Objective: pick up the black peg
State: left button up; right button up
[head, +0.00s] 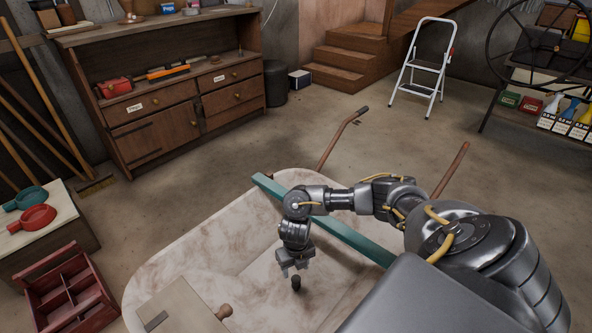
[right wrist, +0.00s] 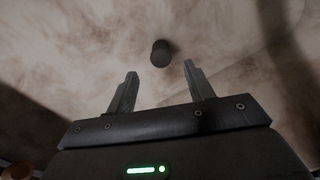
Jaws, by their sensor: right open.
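The black peg (head: 296,284) is a short dark cylinder in the pale, stained wheelbarrow tray (head: 190,250). In the head view it shows just below my right gripper (head: 293,271), which points down. In the right wrist view the peg (right wrist: 160,53) lies beyond the fingertips, about centred between them and apart from both. The right gripper (right wrist: 157,82) is open and empty there. My left gripper is not in view.
A teal beam (head: 268,187) crosses the tray behind my right arm. A wooden board with a knob (head: 182,310) is at the tray's near left. A red divided crate (head: 65,290) and a small table with green and red pans (head: 38,217) stand left.

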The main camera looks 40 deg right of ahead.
aim_at(296, 278)
notch_tip(296, 278, down, 5)
jog(key=shift+s+r+b, duration=0.1)
jog(key=shift+b, duration=0.6)
jog(key=shift+f, duration=0.75)
notch_tip(296, 278, down, 4)
jog(key=shift+r+b, duration=0.15)
jog(key=shift+b, duration=0.6)
jog(key=shift+f, duration=0.35)
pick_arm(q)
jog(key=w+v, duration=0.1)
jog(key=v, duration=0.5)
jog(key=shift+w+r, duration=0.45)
pick_arm(e)
jog(key=c, duration=1)
